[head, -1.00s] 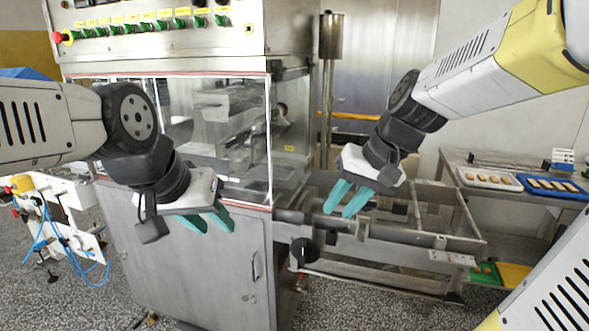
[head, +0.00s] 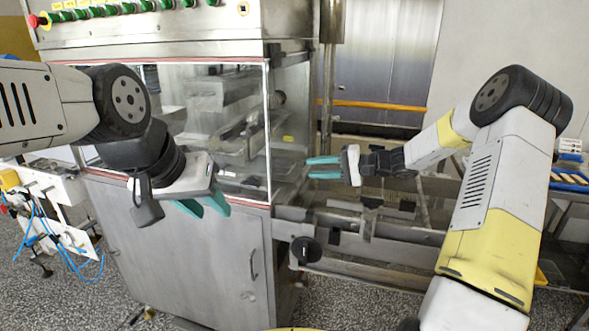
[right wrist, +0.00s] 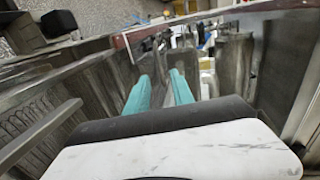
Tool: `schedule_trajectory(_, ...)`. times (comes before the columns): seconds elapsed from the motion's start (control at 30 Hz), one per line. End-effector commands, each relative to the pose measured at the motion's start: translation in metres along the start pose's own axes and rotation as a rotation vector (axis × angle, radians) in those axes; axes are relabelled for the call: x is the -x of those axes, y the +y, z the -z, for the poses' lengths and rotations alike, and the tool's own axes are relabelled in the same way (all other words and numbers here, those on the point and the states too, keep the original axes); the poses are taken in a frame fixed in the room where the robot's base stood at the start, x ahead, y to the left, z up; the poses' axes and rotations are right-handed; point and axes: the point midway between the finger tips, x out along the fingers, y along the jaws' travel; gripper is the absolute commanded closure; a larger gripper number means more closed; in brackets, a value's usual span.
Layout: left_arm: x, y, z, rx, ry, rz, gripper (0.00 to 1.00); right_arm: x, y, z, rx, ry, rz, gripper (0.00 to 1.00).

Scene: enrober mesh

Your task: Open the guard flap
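The guard flap appears to be the clear panel (head: 228,140) with a red-edged top on the front of the steel machine; its lower edge rests near the cabinet top, so it looks closed. A clear side pane (head: 290,125) faces right. My left gripper (head: 203,208) is in front of the panel's lower part, fingers apart, empty. My right gripper (head: 308,168) is at the right of the machine, close to the side pane, its fingers pointing left with a gap between them, empty. The right wrist view also shows its teal fingers (right wrist: 160,90); whether they touch the pane cannot be told.
A control panel with buttons (head: 130,8) sits above the flap. A steel conveyor frame (head: 350,235) with a black knob (head: 305,250) extends right, under my right arm. A table with trays (head: 570,180) stands far right. A white stand with blue hoses (head: 60,200) is at left.

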Motion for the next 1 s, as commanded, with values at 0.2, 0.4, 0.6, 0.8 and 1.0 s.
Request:
schedule_trajectory(0.2, 0.0, 0.0, 0.0, 0.0, 0.0, 0.0, 0.64, -0.037, 0.0, -0.002, 0.0, -0.005, -0.001, 0.71)
schedule_trajectory(0.4, 0.0, 0.0, 0.0, 0.0, 0.0, 0.0, 0.64, -0.062, 0.0, -0.001, 0.0, -0.003, -0.003, 0.71)
schedule_trajectory(0.6, 0.0, 0.0, 0.0, 0.0, 0.0, 0.0, 0.64, -0.069, 0.0, -0.001, 0.0, -0.002, -0.004, 0.71)
schedule_trajectory(0.8, 0.0, 0.0, 0.0, 0.0, 0.0, 0.0, 0.64, -0.069, 0.0, -0.001, 0.0, -0.002, -0.004, 0.75)
schedule_trajectory(1.0, 0.0, 0.0, 0.0, 0.0, 0.0, 0.0, 0.64, -0.069, 0.0, -0.001, 0.0, -0.002, -0.004, 1.0)
